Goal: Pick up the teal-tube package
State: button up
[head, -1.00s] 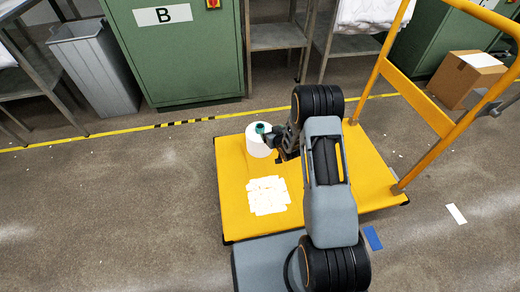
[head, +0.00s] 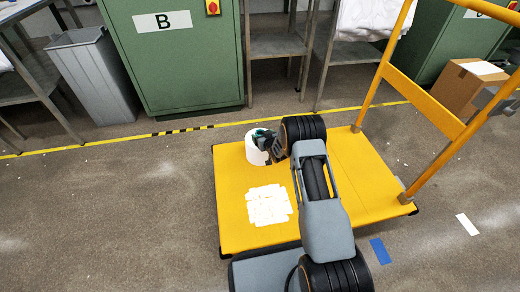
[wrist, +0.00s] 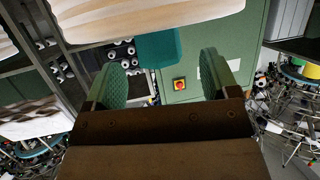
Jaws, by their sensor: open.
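The teal-tube package, a white yarn cone (head: 255,155) with a teal tube at its top, stands upright on the yellow cart (head: 240,228) near its back left edge. My gripper (head: 266,143) is at the top of the package, coming from the right, and partly hides it. In the wrist view the teal tube (wrist: 158,47) lies between the two open, green-padded fingers of my gripper (wrist: 162,62), with gaps on both sides. The cream yarn body (wrist: 150,16) spans the top of that view. I cannot tell how deep the tube is between the fingers.
White paper pieces (head: 268,205) lie flat on the cart. The cart's yellow handle (head: 425,105) rises at the right. A green cabinet marked B (head: 180,60), a grey bin (head: 93,75) and a cardboard box (head: 470,85) stand behind. The floor to the left is clear.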

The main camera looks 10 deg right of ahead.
aim_at(260, 133)
jog(key=shift+b+x, duration=0.85)
jog(key=shift+x, duration=1.05)
grip_shut()
jog(key=shift+r, duration=0.1)
